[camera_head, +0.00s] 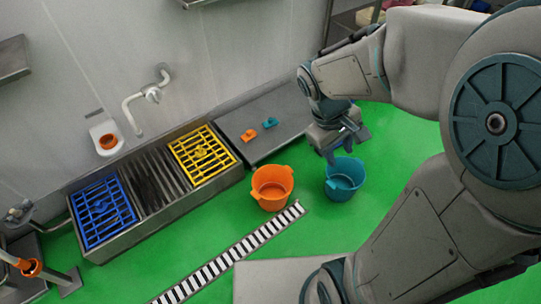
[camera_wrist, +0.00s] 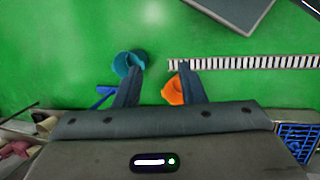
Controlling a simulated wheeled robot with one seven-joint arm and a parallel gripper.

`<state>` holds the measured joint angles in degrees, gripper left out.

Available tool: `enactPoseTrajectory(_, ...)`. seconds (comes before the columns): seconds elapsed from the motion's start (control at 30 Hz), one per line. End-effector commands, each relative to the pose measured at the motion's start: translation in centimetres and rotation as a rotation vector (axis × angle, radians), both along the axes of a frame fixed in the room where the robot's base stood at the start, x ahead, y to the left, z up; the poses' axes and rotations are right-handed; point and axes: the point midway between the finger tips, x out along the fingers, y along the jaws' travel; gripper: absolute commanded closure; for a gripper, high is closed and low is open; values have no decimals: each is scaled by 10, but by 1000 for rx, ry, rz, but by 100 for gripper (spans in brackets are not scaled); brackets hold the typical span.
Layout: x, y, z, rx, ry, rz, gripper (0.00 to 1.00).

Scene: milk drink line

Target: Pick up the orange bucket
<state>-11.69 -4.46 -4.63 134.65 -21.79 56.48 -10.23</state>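The orange bucket (camera_head: 272,187) stands upright on the green floor, beside the striped drain strip, in the head view. In the wrist view the orange bucket (camera_wrist: 171,92) is partly hidden behind the right-hand finger. My gripper (camera_head: 339,157) is above the floor, up and to the right of the orange bucket, near the teal bucket (camera_head: 345,181). In the wrist view my gripper (camera_wrist: 160,68) has its two fingers apart with only green floor directly between the tips. The teal bucket (camera_wrist: 123,64) shows by the left-hand finger. My gripper is empty and apart from the orange bucket.
A metal trough with a blue grate (camera_head: 103,211) and a yellow grate (camera_head: 202,155) runs along the wall. A low grey platform (camera_head: 285,118) holds small orange and teal items. The drain strip (camera_head: 230,254) crosses the floor. Green floor right of the teal bucket is clear.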

Motion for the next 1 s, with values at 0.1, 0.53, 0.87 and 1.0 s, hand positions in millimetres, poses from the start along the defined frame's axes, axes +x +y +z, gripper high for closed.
enactPoseTrajectory(0.1, 21, -4, -49, -116, 122, 164, 64)
enactPoseTrajectory(0.53, 103, 3, -191, -570, 541, 770, 64)
enactPoseTrajectory(0.87, 164, 38, -314, -976, 867, 1223, 64)
enactPoseTrajectory(1.0, 185, 63, -371, -1172, 1002, 1407, 64)
